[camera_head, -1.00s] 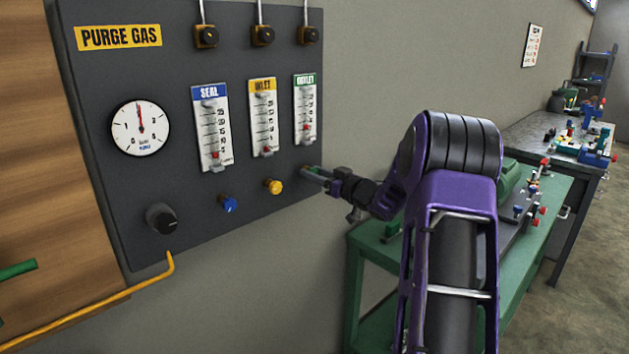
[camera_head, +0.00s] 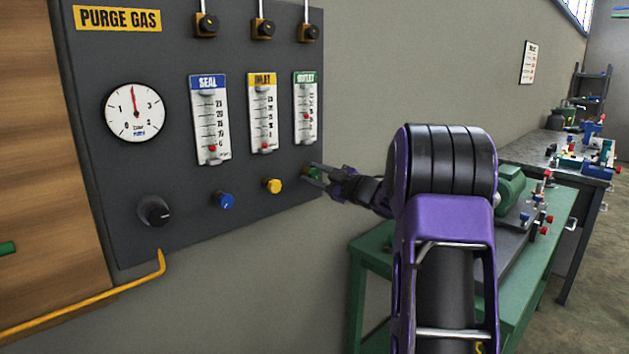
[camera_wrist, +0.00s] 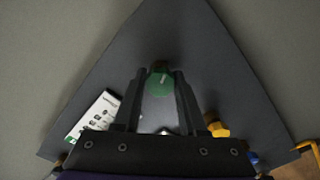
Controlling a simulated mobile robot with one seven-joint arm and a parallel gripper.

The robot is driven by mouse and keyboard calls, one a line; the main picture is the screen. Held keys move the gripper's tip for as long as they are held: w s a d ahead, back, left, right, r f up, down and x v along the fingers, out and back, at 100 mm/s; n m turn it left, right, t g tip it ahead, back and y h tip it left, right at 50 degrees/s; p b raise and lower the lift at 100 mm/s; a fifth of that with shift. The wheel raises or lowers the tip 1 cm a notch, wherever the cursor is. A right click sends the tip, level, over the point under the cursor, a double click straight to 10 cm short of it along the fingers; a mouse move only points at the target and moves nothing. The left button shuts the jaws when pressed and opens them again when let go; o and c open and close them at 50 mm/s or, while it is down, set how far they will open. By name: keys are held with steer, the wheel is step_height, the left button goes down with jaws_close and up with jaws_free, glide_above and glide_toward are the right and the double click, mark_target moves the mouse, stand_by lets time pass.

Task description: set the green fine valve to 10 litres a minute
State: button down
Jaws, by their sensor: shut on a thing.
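The green fine valve (camera_head: 314,173) is a round green knob low on the dark panel, under the flowmeter labelled OUTLET (camera_head: 305,107). My gripper (camera_head: 316,177) is at the knob, with a finger on either side. In the wrist view the green knob (camera_wrist: 160,80) sits between the fingertips, and my gripper (camera_wrist: 161,78) is shut on it. A pale pointer mark shows on the knob's face. The red float (camera_head: 306,116) in the OUTLET tube stands above the bottom of its scale. The scale figures are too small to read surely.
A yellow knob (camera_head: 273,186) and a blue knob (camera_head: 226,201) sit left of the green one, under the INLET (camera_head: 263,113) and SEAL (camera_head: 210,119) flowmeters. A pressure gauge (camera_head: 134,113) and black knob (camera_head: 154,211) are further left. A green bench (camera_head: 372,246) stands at right.

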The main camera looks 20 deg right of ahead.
stand_by(0.3)
steer(key=shift+c, duration=2.3)
jaws_free()
steer(key=shift+s, duration=0.15)
steer(key=v, duration=1.7)
steer(key=shift+p, duration=0.3)
steer(key=shift+d, duration=0.1)
